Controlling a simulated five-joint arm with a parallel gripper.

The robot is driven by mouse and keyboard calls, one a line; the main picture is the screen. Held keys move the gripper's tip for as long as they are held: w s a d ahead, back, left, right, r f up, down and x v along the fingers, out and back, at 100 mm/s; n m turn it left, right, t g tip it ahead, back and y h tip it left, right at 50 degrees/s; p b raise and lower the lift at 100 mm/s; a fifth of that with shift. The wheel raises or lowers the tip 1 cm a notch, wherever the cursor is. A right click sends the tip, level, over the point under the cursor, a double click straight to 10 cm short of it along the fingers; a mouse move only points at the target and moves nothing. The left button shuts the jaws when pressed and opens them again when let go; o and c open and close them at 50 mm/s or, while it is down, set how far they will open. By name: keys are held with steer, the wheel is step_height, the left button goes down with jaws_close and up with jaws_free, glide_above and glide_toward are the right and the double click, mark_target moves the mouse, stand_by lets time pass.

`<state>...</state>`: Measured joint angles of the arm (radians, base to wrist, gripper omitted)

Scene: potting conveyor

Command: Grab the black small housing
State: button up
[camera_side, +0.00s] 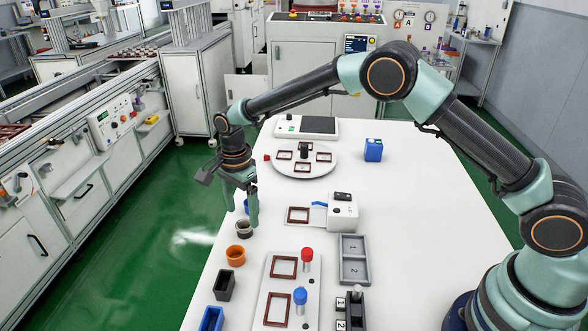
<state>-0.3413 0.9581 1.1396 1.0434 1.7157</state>
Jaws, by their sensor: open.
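A small round black housing (243,230) stands on the white table near its left edge. A black rectangular housing (225,287) stands further toward the front on the same edge. My gripper (242,214) is open and points down, its fingertips just above or beside the small round black housing. One fingertip overlaps its rim in the picture, and I cannot tell whether they touch. Nothing is held.
An orange round housing (235,255) stands close in front, and a blue rectangular one (211,319) nearer the front. A blue thing (246,206) is partly hidden behind my gripper. A white fixture plate (265,290) and a grey two-part tray (355,259) lie to the right.

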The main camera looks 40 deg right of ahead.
mark_target(244, 221)
steer(key=shift+d+f, duration=0.1)
steer(key=shift+f, duration=1.9)
jaws_close()
steer(key=shift+r, duration=0.1)
